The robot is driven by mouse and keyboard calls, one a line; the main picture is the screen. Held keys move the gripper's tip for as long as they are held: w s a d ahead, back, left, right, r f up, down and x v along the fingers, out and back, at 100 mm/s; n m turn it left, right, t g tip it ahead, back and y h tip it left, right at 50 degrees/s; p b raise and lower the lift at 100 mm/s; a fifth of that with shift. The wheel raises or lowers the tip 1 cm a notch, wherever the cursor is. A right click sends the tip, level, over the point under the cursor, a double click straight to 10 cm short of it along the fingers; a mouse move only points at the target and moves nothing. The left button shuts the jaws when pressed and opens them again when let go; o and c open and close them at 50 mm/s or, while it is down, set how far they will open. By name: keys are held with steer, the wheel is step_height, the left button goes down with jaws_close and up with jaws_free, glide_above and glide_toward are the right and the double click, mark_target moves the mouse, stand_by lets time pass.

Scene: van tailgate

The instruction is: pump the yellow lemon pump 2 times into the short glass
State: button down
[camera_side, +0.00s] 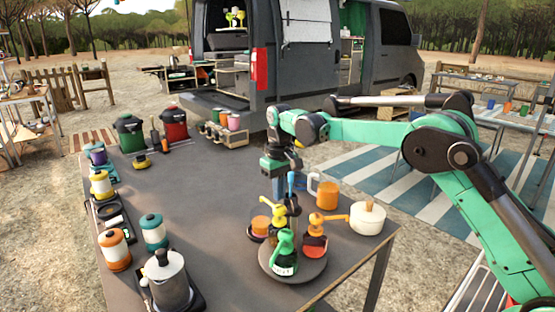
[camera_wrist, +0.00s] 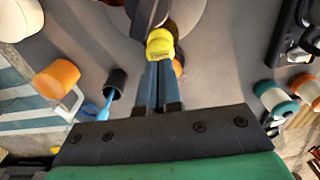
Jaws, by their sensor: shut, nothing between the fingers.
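The yellow lemon pump (camera_side: 277,215) stands among the pump bottles at the round dark tray (camera_side: 300,273) on the table, partly hidden by the green pump (camera_side: 285,255) in front. An orange pump (camera_side: 316,236) stands to its right. In the wrist view the yellow pump top (camera_wrist: 160,42) lies just beyond my fingertips. My gripper (camera_wrist: 159,64) is shut and empty, pointing down at the yellow top. I cannot tell whether the fingertips touch it. I cannot make out the short glass for certain.
A dark cup with a blue-handled tool (camera_wrist: 117,80) and an orange mug (camera_side: 327,195) stand close by. The table's middle left is clear.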

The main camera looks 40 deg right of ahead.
mark_target(280, 207)
steer(key=shift+f, duration=0.15)
stand_by(0.5)
steer(key=shift+f, duration=1.6)
steer(key=shift+r, duration=1.75)
steer(key=shift+f, duration=0.15)
steer(key=shift+f, duration=1.6)
steer(key=shift+r, duration=1.75)
